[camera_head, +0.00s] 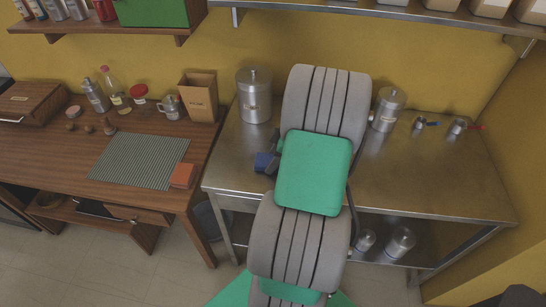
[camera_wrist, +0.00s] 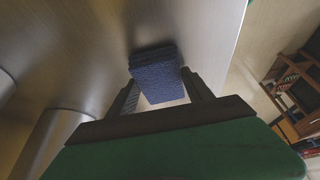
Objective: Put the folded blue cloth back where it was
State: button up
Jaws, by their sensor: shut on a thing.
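The folded blue cloth (camera_head: 264,162) is at the left part of the steel table (camera_head: 430,180), in front of the large steel canister. In the wrist view the blue cloth (camera_wrist: 156,76) is a thick folded block between the two dark fingers. My gripper (camera_wrist: 161,88) is shut on it, with a finger at each side. In the head view my gripper (camera_head: 271,160) is mostly hidden by my green and grey arm. The cloth is at or just above the steel top; I cannot tell if it touches.
A large lidded steel canister (camera_head: 255,98) stands behind the cloth, and a smaller one (camera_head: 387,110) is right of my arm. Two valve fittings (camera_head: 418,123) (camera_head: 457,127) lie further right. A wooden table (camera_head: 60,150) with a striped mat (camera_head: 142,162) adjoins at left. The steel table's right half is mostly clear.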

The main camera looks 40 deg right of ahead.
jog(key=shift+f, duration=0.1)
jog(key=o, duration=1.2)
jog(key=shift+r, duration=0.3)
jog(key=v, duration=1.2)
jog(key=w+a+r+m+g+h, duration=0.1)
jog(key=w+a, duration=0.2)
jog(key=a, duration=0.4)
jog(key=w+a+r+m, duration=0.1)
jog(key=w+a+r, duration=0.1)
jog(key=a, duration=0.5)
jog(key=s+a+m, duration=0.1)
jog(key=s+a, duration=0.1)
jog(key=a, duration=0.3)
jog(key=s+a+m+h, duration=0.1)
jog(key=s+a+m, duration=0.1)
jog(key=a, duration=0.4)
jog(key=s+a+m, duration=0.2)
jog(key=a, duration=0.4)
jog(key=shift+a+t+h, duration=0.1)
jog(key=shift+t+h, duration=0.3)
